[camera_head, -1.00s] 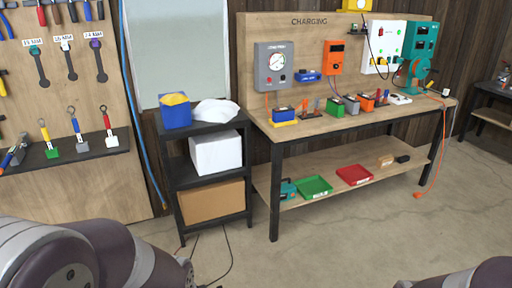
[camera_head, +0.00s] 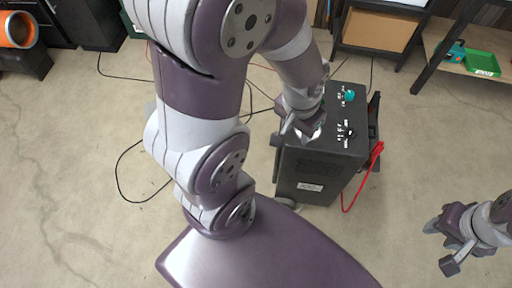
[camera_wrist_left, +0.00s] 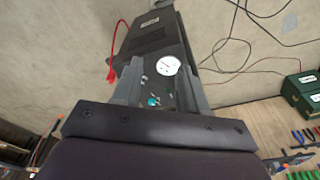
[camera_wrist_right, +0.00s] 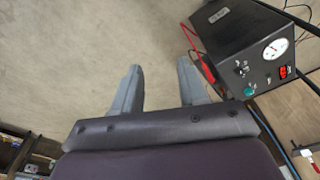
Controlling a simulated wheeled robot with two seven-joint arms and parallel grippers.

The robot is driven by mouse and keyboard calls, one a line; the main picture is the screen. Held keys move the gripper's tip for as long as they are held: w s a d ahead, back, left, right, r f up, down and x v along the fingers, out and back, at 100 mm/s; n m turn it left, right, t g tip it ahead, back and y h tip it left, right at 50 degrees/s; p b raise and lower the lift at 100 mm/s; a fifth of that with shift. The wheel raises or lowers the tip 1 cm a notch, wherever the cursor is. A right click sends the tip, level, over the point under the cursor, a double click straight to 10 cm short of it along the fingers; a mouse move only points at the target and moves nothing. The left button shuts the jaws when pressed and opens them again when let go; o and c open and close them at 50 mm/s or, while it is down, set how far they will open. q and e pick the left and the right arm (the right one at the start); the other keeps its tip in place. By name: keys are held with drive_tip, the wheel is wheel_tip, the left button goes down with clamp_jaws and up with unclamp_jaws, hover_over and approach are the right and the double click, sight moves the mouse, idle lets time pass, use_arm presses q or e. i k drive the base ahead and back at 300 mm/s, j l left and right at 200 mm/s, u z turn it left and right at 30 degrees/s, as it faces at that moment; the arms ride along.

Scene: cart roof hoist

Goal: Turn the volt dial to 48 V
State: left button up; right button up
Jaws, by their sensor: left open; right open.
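A dark charger box (camera_head: 320,165) stands on the floor. Its top panel has a teal knob (camera_head: 349,96) and a black knob (camera_head: 349,132) with small white markings. In the right wrist view the panel shows a white gauge (camera_wrist_right: 275,49), the teal knob (camera_wrist_right: 248,91), the black knob (camera_wrist_right: 240,69) and a red part (camera_wrist_right: 287,72). I cannot read which is the volt dial or its setting. My left gripper (camera_head: 301,131) is open above the box's left side; its fingers frame the panel in the left wrist view (camera_wrist_left: 160,78). My right gripper (camera_head: 441,247) is open and empty, right of the box.
A red cable (camera_head: 362,178) hangs at the box's right side. Black cables (camera_head: 125,165) lie on the floor at left. A shelf (camera_head: 375,30) and workbench (camera_head: 470,55) stand behind. Floor between the box and my right gripper is clear.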

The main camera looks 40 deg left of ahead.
sight(350, 133)
drive_tip(key=j, duration=0.85)
drive_tip(key=i+j, duration=0.15)
drive_tip(key=j, duration=0.7)
drive_tip(key=z, duration=0.75)
